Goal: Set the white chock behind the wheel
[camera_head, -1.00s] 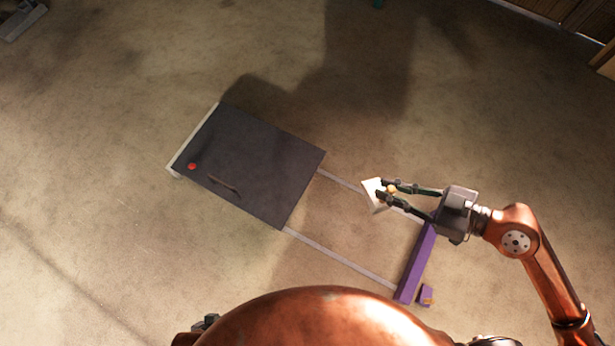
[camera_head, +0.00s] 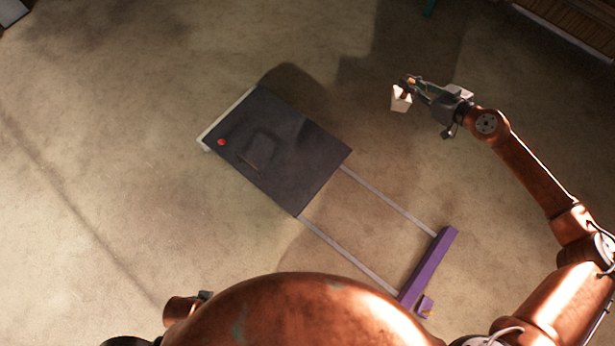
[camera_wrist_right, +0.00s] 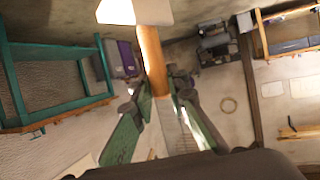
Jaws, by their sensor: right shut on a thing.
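The white chock (camera_head: 401,100) hangs from my right gripper (camera_head: 410,84) in the head view, above the floor and to the upper right of the dark cart (camera_head: 310,160). In the right wrist view the chock (camera_wrist_right: 135,11) is at the top edge, partly cut off. My right gripper's green fingers (camera_wrist_right: 160,88) are closed around its wooden handle (camera_wrist_right: 152,50). I cannot make out a wheel; the cart's top hides what is below. A small tip of what looks like my left gripper (camera_head: 205,295) shows beside my body; its fingers are not clear.
The cart has a red knob (camera_head: 222,142) and two pale rails (camera_head: 390,202) running to a purple bar (camera_head: 430,265). A small purple block (camera_head: 424,304) lies beside the bar. The right wrist view shows a teal-framed rack (camera_wrist_right: 60,52). Floor around the cart is clear.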

